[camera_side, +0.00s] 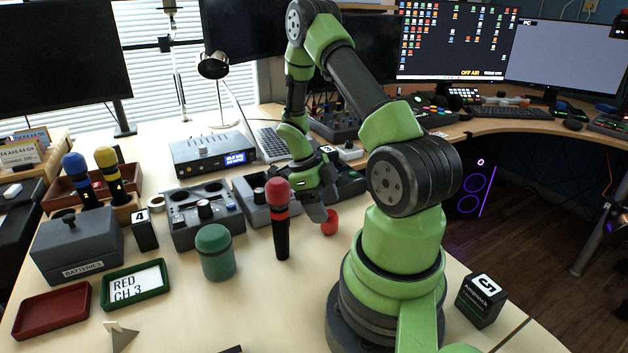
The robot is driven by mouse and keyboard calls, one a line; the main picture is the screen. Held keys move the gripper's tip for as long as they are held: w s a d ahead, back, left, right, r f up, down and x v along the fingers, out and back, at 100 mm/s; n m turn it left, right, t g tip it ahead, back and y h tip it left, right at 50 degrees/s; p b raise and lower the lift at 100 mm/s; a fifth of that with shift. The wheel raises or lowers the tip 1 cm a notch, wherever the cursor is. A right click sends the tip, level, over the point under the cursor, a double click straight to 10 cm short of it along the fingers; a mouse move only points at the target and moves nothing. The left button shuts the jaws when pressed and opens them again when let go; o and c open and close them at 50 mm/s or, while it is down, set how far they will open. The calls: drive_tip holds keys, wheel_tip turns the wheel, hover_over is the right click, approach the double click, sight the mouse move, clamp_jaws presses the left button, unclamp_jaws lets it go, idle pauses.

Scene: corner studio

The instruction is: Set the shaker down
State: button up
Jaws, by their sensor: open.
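A small red rounded object (330,222), which looks like the shaker, rests on the light wooden desk right of the red-topped microphone. My gripper (322,207) points down just above and left of it. The jaws are open, and one grey finger shows beside the red object. I cannot tell whether a finger touches it. The far finger is partly hidden by the near one and by my arm.
A red-topped microphone (279,218) stands upright close left of my gripper. A green lidded cup (215,252), a grey control box (201,213) and a green tray (134,285) lie farther left. A black cube (481,301) sits at right.

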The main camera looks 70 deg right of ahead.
drive_tip(key=v, duration=0.8)
drive_tip(key=shift+r, duration=0.15)
drive_tip(key=w+a+r+n+t, duration=0.1)
drive_tip(key=a+r+n, duration=0.2)
drive_tip(key=r+n, duration=0.1)
drive_tip(key=a+r+n+t, duration=0.2)
drive_tip(key=a+r+n, duration=0.2)
drive_tip(key=w+a+r+n+t+h, duration=0.1)
drive_tip(key=a+r+n, duration=0.3)
drive_tip(key=shift+w+t, duration=0.3)
drive_tip(key=shift+t, duration=0.1)
drive_tip(key=s+a+r+n+t+y, duration=0.1)
drive_tip(key=s+a+r+n+t, duration=0.2)
drive_tip(key=a+n, duration=0.3)
drive_tip(key=s+a+r+n+t+y, duration=0.1)
drive_tip(key=a+n, duration=0.5)
drive_tip(key=n, duration=0.7)
wheel_tip(320, 180, up, 3)
drive_tip(key=s+t, duration=0.1)
drive_tip(key=t, duration=0.1)
drive_tip(key=shift+s+f+n+t, duration=0.2)
drive_tip(key=shift+s+n+t, duration=0.1)
drive_tip(key=shift+s+n, duration=0.1)
drive_tip(key=shift+a, duration=0.1)
